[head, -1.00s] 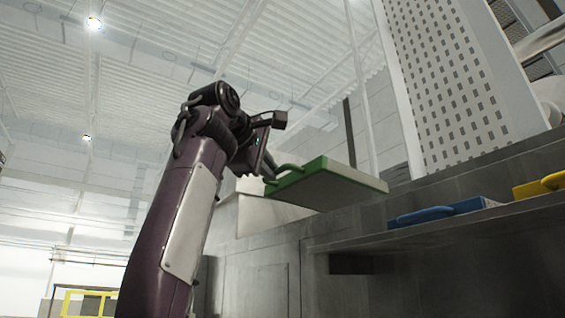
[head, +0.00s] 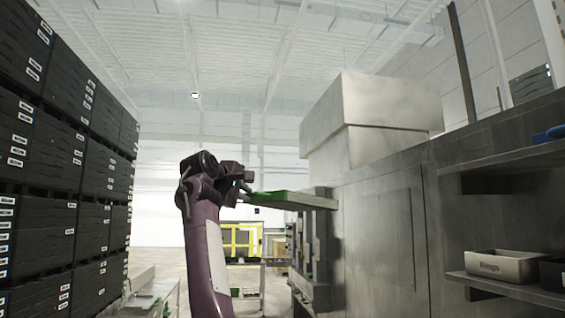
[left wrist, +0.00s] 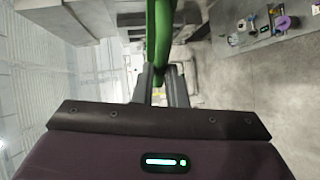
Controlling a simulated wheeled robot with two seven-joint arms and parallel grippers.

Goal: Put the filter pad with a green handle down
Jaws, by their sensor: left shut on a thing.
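The filter pad with a green handle (head: 295,200) is a flat pale slab with a green top, held about level in the air in the head view. My left gripper (head: 248,192) is shut on its handle at the pad's left end. In the left wrist view, the green handle (left wrist: 159,35) runs up from between the fingertips of my left gripper (left wrist: 160,85). In the head view the pad's far end appears in front of or near the grey machine wall; I cannot tell if they touch. My right gripper is not in view.
Stacked black crates (head: 65,170) stand on the left. The grey machine (head: 380,240) fills the right, with shelves holding a pale bin (head: 503,266) and a blue-handled thing (head: 548,135). A yellow frame (head: 240,238) stands behind. A table with small objects (left wrist: 265,25) shows in the wrist view.

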